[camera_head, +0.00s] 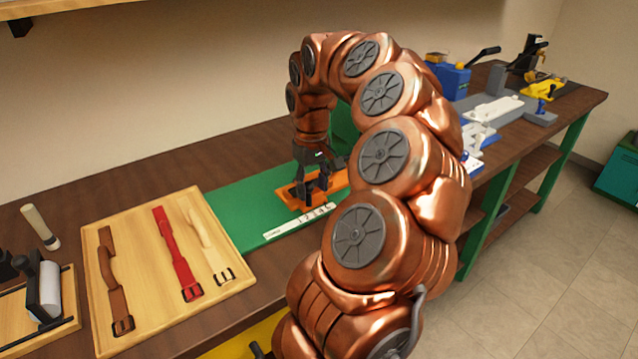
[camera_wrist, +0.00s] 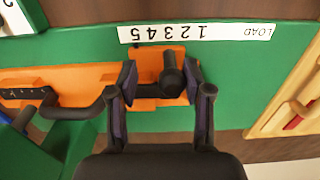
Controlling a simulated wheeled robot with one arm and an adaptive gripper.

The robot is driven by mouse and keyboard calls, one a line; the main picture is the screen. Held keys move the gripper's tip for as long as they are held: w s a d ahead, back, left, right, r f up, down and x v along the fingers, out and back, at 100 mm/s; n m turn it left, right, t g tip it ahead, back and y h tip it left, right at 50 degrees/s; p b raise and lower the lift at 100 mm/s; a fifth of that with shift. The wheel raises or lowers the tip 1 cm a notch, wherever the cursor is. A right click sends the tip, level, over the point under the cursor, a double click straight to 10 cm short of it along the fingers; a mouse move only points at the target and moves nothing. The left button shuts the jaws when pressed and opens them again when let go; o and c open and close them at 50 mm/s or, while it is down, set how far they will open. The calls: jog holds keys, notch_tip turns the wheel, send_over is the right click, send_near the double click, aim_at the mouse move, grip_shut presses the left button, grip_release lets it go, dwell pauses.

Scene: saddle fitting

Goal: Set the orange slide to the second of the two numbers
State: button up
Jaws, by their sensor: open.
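The orange slide (camera_wrist: 90,80) lies on the green bed (camera_wrist: 230,90); it also shows in the head view (camera_head: 340,181). A dark post with a round knob (camera_wrist: 172,76) and a dark crossbar stands on it. My gripper (camera_wrist: 160,82) is open, with one finger on each side of the post, nearer it on the right in the wrist view; contact is unclear. In the head view my gripper (camera_head: 316,180) points down over the slide. A white scale strip (camera_wrist: 195,33) beside the slide carries several digits and the word LOAD, upside down in the wrist view.
A wooden tray (camera_head: 145,290) with brown, red and cream straps lies left of the green bed. Blue, white and yellow fixtures (camera_head: 452,78) stand farther along the bench. In the wrist view a dark bent handle (camera_wrist: 75,110) is close on the left.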

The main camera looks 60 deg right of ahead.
jog(key=shift+r+p, duration=1)
jog(key=shift+r, duration=2)
jog(key=shift+a, duration=0.1)
jog(key=a+r+n+p, duration=0.2)
jog(key=a, duration=0.9)
jog(key=a+r+n+p, duration=0.2)
jog(key=a, duration=1)
jog(key=s+a+f+g+p, duration=0.1)
jog(key=s+a+f, duration=0.1)
jog(key=s+a, duration=0.3)
jog(key=s+a+f+p, duration=0.2)
jog(key=s+a, duration=0.4)
jog(key=s, duration=0.4)
jog(key=shift+s+a+f+g, duration=0.2)
jog(key=shift+s+a+g, duration=0.05)
jog(key=shift+g, duration=0.15)
